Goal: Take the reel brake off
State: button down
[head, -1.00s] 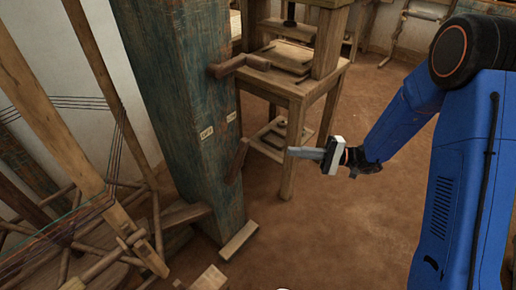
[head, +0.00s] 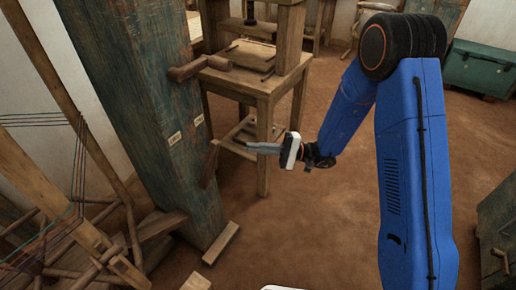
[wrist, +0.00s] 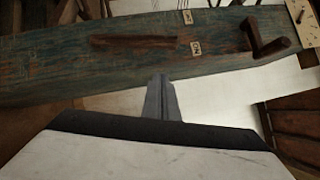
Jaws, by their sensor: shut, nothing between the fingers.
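A dark wooden lever (head: 210,165), which looks like the reel brake, is on the side of the blue-green post (head: 145,120). It stands nearly upright, below two small pale labels (head: 174,138). In the wrist view the lever (wrist: 140,42) lies lengthwise along the post, with the labels (wrist: 195,46) off its right end. The label lettering is too small to read surely. My gripper (head: 250,147) is shut and empty. It points at the post from the right, apart from the lever. Its closed fingertips (wrist: 162,82) show below the lever in the wrist view.
A wooden crank handle (head: 200,68) sticks out of the post above the labels. A wooden table (head: 265,88) stands behind my gripper. Loom beams and threads (head: 75,170) fill the left. A wooden foot block (head: 220,243) lies at the post's base. Brown floor (head: 320,235) is open below my arm.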

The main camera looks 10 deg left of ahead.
jog(key=s+a+r, duration=0.2)
jog(key=s+a, duration=0.2)
jog(key=a, duration=0.4)
jog(key=shift+s+r, duration=0.2)
jog(key=shift+s, duration=0.05)
jog(key=shift+a, duration=0.1)
